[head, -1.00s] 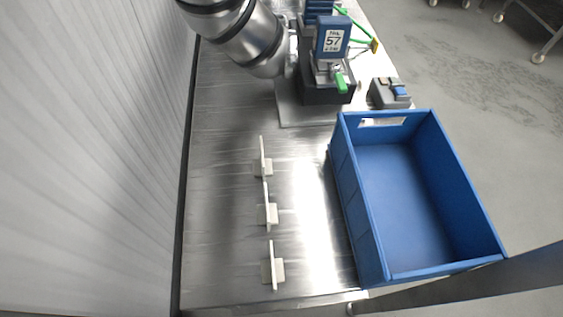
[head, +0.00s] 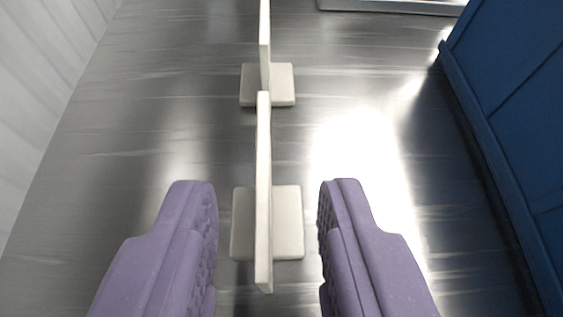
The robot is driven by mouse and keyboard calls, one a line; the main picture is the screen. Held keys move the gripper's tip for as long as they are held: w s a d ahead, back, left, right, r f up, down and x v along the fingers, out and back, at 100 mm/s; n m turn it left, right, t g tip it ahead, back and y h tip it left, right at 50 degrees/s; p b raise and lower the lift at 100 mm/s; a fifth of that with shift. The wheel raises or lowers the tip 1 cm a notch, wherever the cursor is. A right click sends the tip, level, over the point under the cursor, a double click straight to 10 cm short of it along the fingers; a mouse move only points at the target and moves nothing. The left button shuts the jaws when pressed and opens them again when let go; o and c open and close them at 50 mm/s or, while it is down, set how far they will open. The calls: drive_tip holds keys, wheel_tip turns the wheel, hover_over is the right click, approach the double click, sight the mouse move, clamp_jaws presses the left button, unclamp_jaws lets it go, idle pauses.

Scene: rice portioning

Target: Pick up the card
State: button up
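A thin cream card (head: 263,160) stands upright, seen nearly edge-on, on a small square cream base (head: 287,222). A second card (head: 265,40) of the same kind stands behind it on its own base (head: 283,85). The faces of both cards cannot be read from here. My gripper (head: 268,190) is open, with one purple finger on the left and one on the right of the nearer card. Clear gaps show between the fingers and the card, and nothing is held.
A blue crate (head: 520,110) stands on the right. A pale ribbed wall (head: 45,80) runs along the left. The brushed steel table (head: 160,110) is bare on both sides of the cards. A flat pale edge (head: 395,6) shows at the top right.

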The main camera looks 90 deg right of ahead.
drive_tip(key=shift+b+x, duration=0.35)
drive_tip(key=shift+x, duration=0.6)
drive_tip(key=shift+w+a, duration=0.1)
clamp_jaws()
